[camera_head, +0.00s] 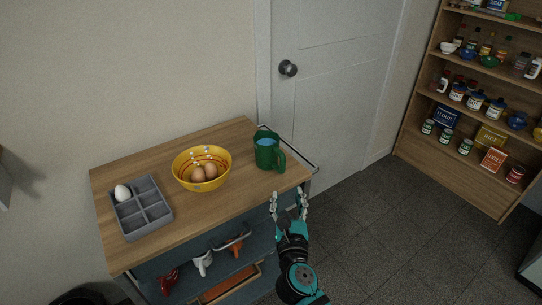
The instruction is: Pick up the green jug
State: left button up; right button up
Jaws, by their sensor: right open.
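The green jug (268,151) stands upright on the wooden top of a blue cabinet, near its right end. Its handle is on the right side, and its inside looks light blue. My right gripper (288,197) is open and empty. It is in front of the cabinet's right end, below the jug in the picture and apart from it. My left gripper is not in view.
A yellow bowl (187,180) with brown eggs stands left of the jug. A grey tray (154,214) holding one white egg is farther left. A rail (317,171) runs along the cabinet's right end. A stocked shelf (408,139) stands at right, with clear floor between.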

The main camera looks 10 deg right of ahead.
aim_at(283, 166)
jog(key=x, duration=0.9)
jog(key=shift+w+f, duration=0.1)
jog(key=x, duration=0.5)
jog(key=shift+a+f, duration=0.1)
jog(key=shift+f, duration=0.1)
jog(key=shift+c, duration=0.4)
grip_shut()
jog(key=shift+r, duration=0.1)
